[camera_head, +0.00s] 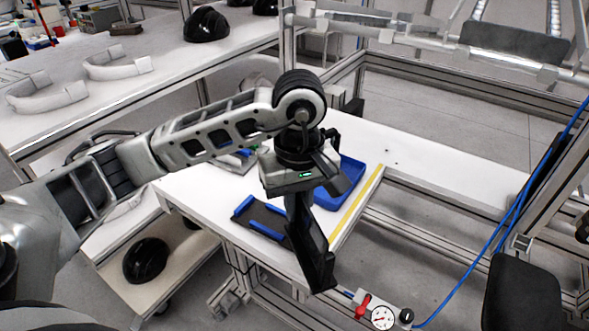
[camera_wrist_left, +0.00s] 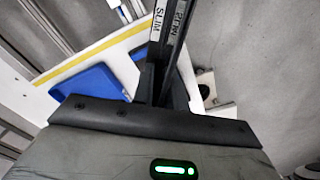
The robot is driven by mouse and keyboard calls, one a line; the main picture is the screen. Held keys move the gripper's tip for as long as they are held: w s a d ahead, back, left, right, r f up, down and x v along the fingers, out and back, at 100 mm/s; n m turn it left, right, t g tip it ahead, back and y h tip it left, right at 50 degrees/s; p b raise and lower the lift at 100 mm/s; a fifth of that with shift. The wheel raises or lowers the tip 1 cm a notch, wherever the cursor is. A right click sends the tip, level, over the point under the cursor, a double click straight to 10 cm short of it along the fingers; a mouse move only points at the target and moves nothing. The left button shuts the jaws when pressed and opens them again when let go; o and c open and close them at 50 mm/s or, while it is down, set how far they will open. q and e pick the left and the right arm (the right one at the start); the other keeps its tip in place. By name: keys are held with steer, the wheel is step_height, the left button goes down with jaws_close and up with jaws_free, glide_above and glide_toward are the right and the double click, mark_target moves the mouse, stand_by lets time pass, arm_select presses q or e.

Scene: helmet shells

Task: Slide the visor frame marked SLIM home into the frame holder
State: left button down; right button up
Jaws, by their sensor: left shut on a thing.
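My left gripper (camera_head: 303,208) hangs over the near right corner of the white table and is shut on a long black visor frame (camera_head: 318,262). The frame points down and out past the table edge. In the left wrist view the frame (camera_wrist_left: 158,50) runs up from between the fingers (camera_wrist_left: 163,88), with a SLIM label and a second label I cannot read surely. A flat black piece with blue side strips, seemingly the frame holder (camera_head: 263,219), lies on the table left of the gripper, apart from the frame. My right gripper is not in view.
A blue tray (camera_head: 346,178) sits behind the gripper, beside a yellow strip (camera_head: 356,207) along the table edge. A red-handled gauge (camera_head: 381,317) is below the frame's tip. A black helmet shell (camera_head: 146,260) is on a lower shelf. The table's far right is mostly clear.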

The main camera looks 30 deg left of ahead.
arm_select(q)
steer(key=n, duration=0.5)
steer(key=shift+w+a+r, duration=0.15)
steer(key=shift+w+r, duration=0.05)
steer(key=shift+r, duration=0.1)
steer(key=n, duration=0.3)
steer(key=shift+r, duration=0.15)
steer(key=n, duration=0.5)
steer(key=shift+w+a+r+p, duration=0.1)
steer(key=shift+w+r+p, duration=0.15)
steer(key=shift+p, duration=0.15)
steer(key=n, duration=0.5)
steer(key=shift+w+a+r, duration=0.1)
steer(key=shift+r, duration=0.15)
steer(key=n, duration=0.5)
steer(key=shift+w+a+r+n+p, duration=0.1)
steer(key=shift+w+r+n+p, duration=0.05)
steer(key=shift+r+n+p, duration=0.15)
steer(key=n, duration=0.6)
steer(key=r+n+p, duration=0.1)
steer(key=n, duration=0.6)
steer(key=w+n, duration=0.1)
steer(key=n, duration=0.6)
steer(key=shift+a+r, duration=0.35)
steer(key=shift+a, duration=0.05)
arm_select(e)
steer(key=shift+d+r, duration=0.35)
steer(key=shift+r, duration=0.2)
arm_select(q)
steer(key=shift+d, duration=0.1)
